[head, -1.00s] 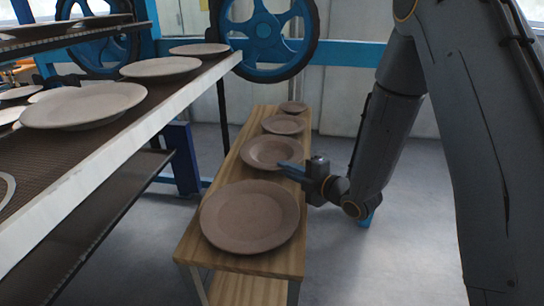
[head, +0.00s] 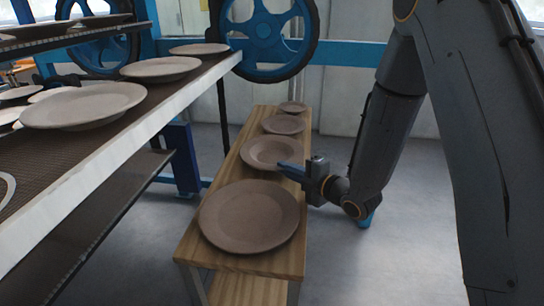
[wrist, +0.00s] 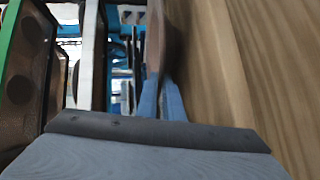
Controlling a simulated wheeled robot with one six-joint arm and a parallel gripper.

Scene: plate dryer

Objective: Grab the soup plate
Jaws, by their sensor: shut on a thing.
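The soup plate (head: 271,151), brown and deep with a wide rim, is the second from the front in a row of plates on the wooden bench. My gripper (head: 285,167) reaches in from the right, its blue fingers shut on the plate's right rim. In the wrist view, the plate (wrist: 155,38) shows edge-on as a blurred brown strip between the two blue fingers (wrist: 160,92). The plate still looks level and low over the bench; I cannot tell whether it touches the wood.
A large flat plate (head: 249,217) lies in front on the bench (head: 190,246). Smaller plates (head: 284,124) (head: 292,107) lie behind. The dryer's shelf (head: 132,118), with more plates (head: 84,105), stands at the left. Floor to the right is clear.

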